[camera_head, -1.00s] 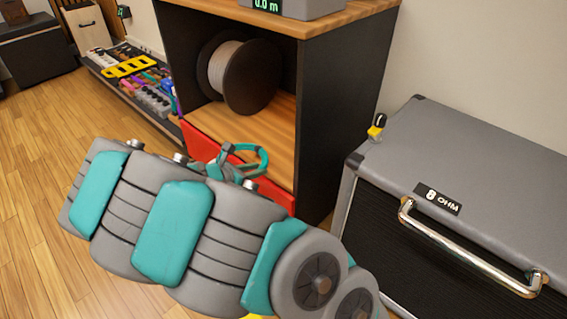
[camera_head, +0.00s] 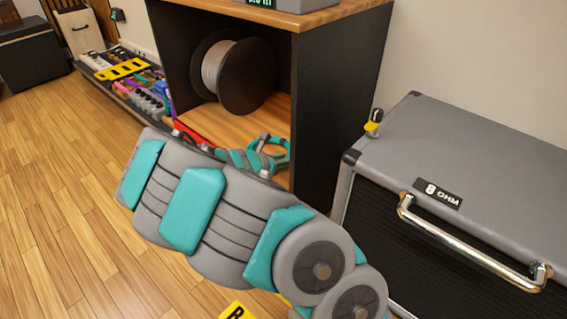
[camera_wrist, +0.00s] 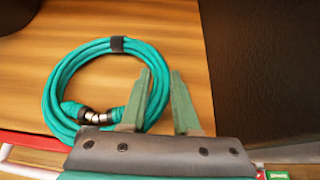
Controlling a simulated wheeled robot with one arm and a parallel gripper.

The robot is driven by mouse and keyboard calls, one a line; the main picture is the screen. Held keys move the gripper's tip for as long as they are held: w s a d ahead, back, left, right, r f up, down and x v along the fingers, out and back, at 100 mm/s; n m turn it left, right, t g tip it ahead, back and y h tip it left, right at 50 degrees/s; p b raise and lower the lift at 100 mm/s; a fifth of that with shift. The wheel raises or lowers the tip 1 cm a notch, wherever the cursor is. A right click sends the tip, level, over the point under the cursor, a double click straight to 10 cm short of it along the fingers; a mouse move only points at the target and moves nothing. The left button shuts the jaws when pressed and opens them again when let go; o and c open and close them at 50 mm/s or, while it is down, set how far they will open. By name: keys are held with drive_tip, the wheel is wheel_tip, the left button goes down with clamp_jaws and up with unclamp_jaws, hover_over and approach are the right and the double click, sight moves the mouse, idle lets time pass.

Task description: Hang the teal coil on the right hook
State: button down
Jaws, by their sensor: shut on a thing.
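The teal coil (camera_wrist: 60,85) is a ring of cable with a black tie at its top and metal plug ends at its lower left, seen in the wrist view. In the head view its loop (camera_head: 288,150) shows small at the cabinet's opening, partly behind my arm. My gripper (camera_wrist: 162,75) is shut on the coil's right side; the left finger covers part of the cable there. In the head view the gripper (camera_head: 263,147) is small beyond my forearm. I cannot tell whether the coil touches the wooden shelf behind it. No hook is in view.
The open black cabinet (camera_head: 340,110) has a wooden shelf (camera_head: 240,122) holding a cable spool (camera_head: 245,78). A grey amplifier (camera_head: 470,165) with a chrome handle stands at right. A low rack (camera_head: 125,75) of small items lies at left. Wood floor (camera_head: 60,190) is clear at left.

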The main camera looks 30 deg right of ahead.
drive_tip(key=shift+f, duration=0.5)
drive_tip(key=shift+r, duration=0.1)
drive_tip(key=c, duration=0.6)
unclamp_jaws()
drive_tip(key=shift+c, duration=0.2)
drive_tip(key=p+v, duration=0.2)
drive_tip(key=v, duration=1)
